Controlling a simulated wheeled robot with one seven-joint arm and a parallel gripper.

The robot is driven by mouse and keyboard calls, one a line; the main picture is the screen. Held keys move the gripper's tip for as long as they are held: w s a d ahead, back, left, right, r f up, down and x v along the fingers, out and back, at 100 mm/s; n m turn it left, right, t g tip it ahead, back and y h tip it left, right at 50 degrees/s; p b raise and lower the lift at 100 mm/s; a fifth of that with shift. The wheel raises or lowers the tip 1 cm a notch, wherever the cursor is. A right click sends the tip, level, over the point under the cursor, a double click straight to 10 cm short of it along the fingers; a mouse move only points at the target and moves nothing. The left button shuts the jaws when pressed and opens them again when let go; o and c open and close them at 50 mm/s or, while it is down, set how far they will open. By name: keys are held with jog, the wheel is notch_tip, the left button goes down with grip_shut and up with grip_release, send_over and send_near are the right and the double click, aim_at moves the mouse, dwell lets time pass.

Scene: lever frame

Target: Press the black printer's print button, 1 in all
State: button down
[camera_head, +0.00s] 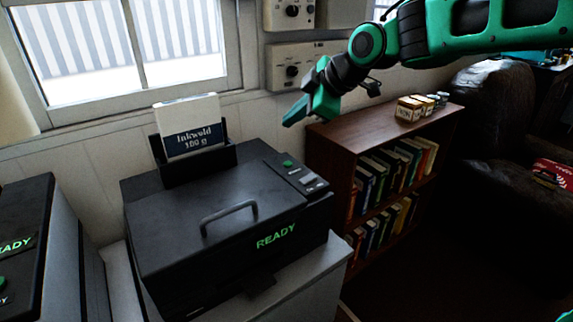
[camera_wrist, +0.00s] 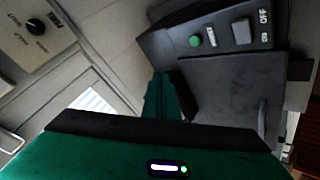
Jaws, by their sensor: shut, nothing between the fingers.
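The black printer (camera_head: 165,225) stands on a light cabinet, with green READY lettering on its front. A round green button (camera_head: 287,163) sits on the control strip at its right side; I take it as the print button. The green button also shows in the wrist view (camera_wrist: 195,41), beside a small label too blurred to read. A grey switch (camera_wrist: 241,31) marked OFF and ON is next to it. My gripper (camera_head: 293,116) is shut and empty, in the air above and behind the control strip, apart from the button. In the wrist view its fingers (camera_wrist: 161,92) are left of and below the button.
An Inkwold paper pack (camera_head: 192,130) stands in the printer's rear feed. A handle (camera_head: 228,212) rises from its lid. Another dark machine (camera_head: 22,235) stands at left. A bookshelf (camera_head: 330,140) is at right, with small boxes (camera_head: 409,108) on top. Knobbed wall panels (camera_head: 293,66) are behind.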

jog(key=shift+f, duration=0.15)
send_over(292, 168)
jog(key=shift+f, duration=4.25)
jog(key=shift+f, duration=0.1)
jog(key=shift+f, duration=0.3)
